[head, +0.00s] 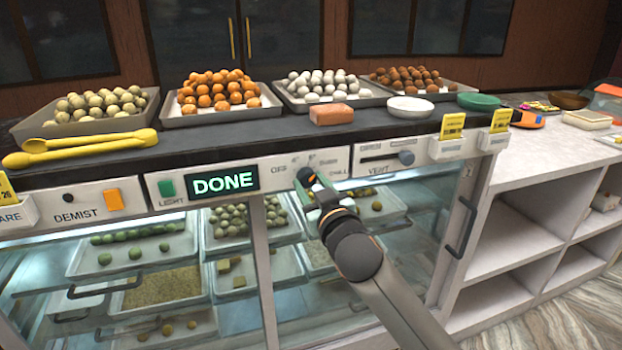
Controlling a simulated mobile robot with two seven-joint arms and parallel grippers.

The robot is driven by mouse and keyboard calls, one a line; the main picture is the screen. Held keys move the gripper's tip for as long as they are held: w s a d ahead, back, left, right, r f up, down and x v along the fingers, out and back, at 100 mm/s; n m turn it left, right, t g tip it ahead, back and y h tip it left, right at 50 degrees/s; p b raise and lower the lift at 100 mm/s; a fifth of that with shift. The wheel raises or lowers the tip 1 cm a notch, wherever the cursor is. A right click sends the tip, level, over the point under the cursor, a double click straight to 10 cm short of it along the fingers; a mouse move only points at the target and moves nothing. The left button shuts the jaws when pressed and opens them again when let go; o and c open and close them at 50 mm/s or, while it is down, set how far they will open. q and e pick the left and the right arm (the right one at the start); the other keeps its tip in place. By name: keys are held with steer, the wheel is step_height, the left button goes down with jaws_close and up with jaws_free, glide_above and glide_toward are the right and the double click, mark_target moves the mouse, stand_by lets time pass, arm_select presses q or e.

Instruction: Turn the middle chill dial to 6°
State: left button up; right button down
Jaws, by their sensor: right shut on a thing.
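My right gripper (313,183) comes up from the lower right and is shut on this dial. Its fingers cover most of the knob, so its pointer and angle cannot be read. My left gripper is not in view.
A green light switch (167,188), an orange demist switch (114,200) and a vent slider (406,157) flank the dial. Glass doors with a handle (461,228) lie below. Trays of sweets, yellow tongs (85,145) and an orange block (331,114) rest on the counter above.

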steer(key=n+p, duration=0.2)
steer(key=n, duration=0.1)
steer(key=shift+r, duration=0.1)
steer(key=shift+d+n+p, duration=0.1)
steer(key=shift+n+p, duration=0.6)
steer(key=shift+n, duration=0.5)
steer(key=shift+c, duration=1.9)
jaws_free()
steer(key=b+v, duration=0.1)
steer(key=v, duration=1.1)
steer(key=shift+s, duration=0.25)
